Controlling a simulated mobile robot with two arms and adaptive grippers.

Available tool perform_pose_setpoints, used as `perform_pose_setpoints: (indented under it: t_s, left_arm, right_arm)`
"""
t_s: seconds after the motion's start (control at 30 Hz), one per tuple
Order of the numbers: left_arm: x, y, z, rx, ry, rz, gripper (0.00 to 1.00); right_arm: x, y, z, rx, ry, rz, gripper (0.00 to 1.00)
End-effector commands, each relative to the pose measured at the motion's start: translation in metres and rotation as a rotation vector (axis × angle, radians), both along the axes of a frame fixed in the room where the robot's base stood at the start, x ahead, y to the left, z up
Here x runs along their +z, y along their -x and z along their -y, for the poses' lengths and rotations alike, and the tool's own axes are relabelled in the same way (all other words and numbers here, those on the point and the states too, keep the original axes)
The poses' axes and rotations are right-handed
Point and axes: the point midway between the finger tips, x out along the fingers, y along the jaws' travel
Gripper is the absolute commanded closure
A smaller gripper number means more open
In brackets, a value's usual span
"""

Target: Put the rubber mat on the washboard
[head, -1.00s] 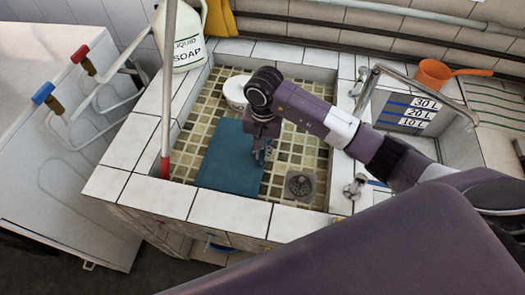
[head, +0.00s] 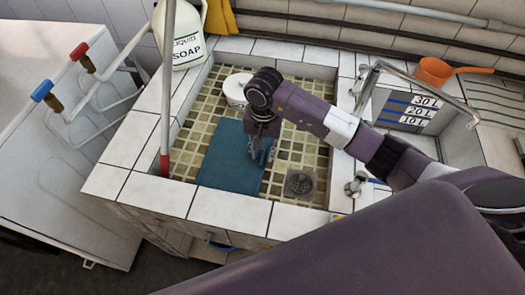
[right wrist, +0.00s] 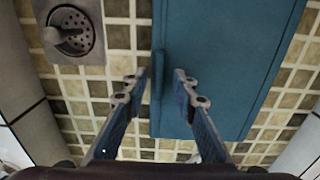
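A flat teal sheet, which looks like the rubber mat (head: 228,165), lies on the tiled floor of the sink. It also shows in the right wrist view (right wrist: 220,70), with a raised strip along its left edge. My right gripper (head: 262,152) points down over the mat's right edge. In the right wrist view its two fingers (right wrist: 160,85) are apart, one on each side of that edge strip, with gaps visible. I cannot tell how high the tips are above it. A green-striped surface at the far right (head: 497,112) may be the washboard; I cannot be sure. My left gripper is out of view.
A white round container (head: 237,90) stands behind the mat. The drain (head: 300,184) is right of the mat. White tiled rims (head: 228,212) surround the sink. A soap jug (head: 184,40), tap (head: 405,78), second basin (head: 402,115) and orange dipper (head: 436,70) stand around it.

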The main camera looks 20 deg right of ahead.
Motion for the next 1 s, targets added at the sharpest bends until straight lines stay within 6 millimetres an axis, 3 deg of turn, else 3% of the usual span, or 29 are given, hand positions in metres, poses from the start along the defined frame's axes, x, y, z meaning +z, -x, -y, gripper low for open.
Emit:
perform_pose_setpoints:
  t_s: [0.17, 0.5, 0.63, 0.8, 1.0]
  left_arm:
    - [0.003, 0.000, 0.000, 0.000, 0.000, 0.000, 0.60]
    - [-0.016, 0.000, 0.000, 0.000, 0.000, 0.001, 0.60]
    - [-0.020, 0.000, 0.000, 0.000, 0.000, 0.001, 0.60]
    - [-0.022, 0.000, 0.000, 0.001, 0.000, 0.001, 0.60]
    - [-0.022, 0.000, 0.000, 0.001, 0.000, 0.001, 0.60]
  right_arm:
    - [0.012, -0.002, 0.000, 0.001, 0.000, 0.005, 0.74]
    - [0.085, -0.001, 0.002, 0.001, 0.001, 0.007, 0.74]
    - [0.106, 0.000, 0.002, 0.000, 0.001, 0.004, 0.74]
    - [0.121, 0.001, 0.001, 0.001, 0.001, 0.001, 0.74]
    - [0.125, 0.001, 0.002, 0.000, 0.001, -0.001, 0.74]
